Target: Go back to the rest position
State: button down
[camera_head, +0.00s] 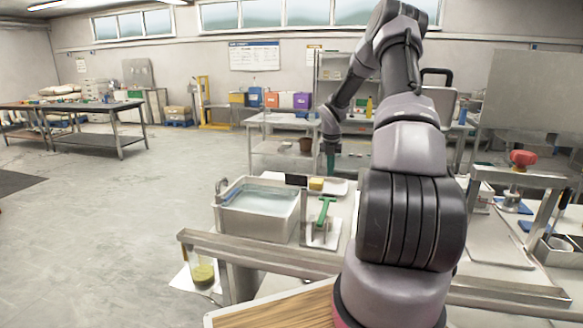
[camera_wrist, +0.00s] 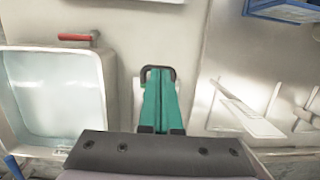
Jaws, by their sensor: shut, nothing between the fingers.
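My gripper (camera_head: 330,165) hangs fingers down in the middle of the head view, above the far part of the workbench. Its teal fingers (camera_wrist: 160,98) are together in the wrist view, with nothing seen between them. A dark rounded loop shows just beyond the fingertips in the wrist view; I cannot tell what it belongs to. My arm bends up and over the bench and hides part of it. A device with a green handle (camera_head: 325,211) stands on the bench nearer to me, apart from my gripper.
A water-filled metal basin (camera_head: 258,208) is at the left of the bench; a basin with a red handle (camera_wrist: 75,38) shows in the wrist view. A yellow block (camera_head: 316,184) lies behind. A red-topped object (camera_head: 522,159) stands right. Open floor (camera_head: 110,220) lies left.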

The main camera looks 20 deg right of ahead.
jog(key=s+a+r+m+t, duration=0.1)
jog(key=s+a+r+m, duration=0.4)
jog(key=r, duration=0.4)
jog(key=s+a+r+m, duration=0.5)
jog(key=r+m, duration=0.1)
jog(key=r, duration=0.2)
jog(key=s+a+r+m+t, duration=0.1)
jog(key=s+a+r+m, duration=0.4)
jog(key=r, duration=0.4)
jog(key=s+a+r+m+t+y, duration=0.1)
jog(key=s+a+r+m, duration=0.1)
jog(key=s+m, duration=0.3)
jog(key=s+a+r+m+t+y, duration=0.1)
jog(key=s+a+r+m, duration=0.1)
jog(key=s+a+m, duration=0.3)
jog(key=s+a+r+m+t+y, duration=0.1)
jog(key=s+a+r+m, duration=0.2)
jog(key=s+m, duration=0.4)
jog(key=s+a, duration=0.1)
jog(key=s, duration=0.3)
jog(key=shift+s+a+y, duration=0.2)
jog(key=shift+s+y, duration=0.1)
jog(key=shift+s, duration=0.05)
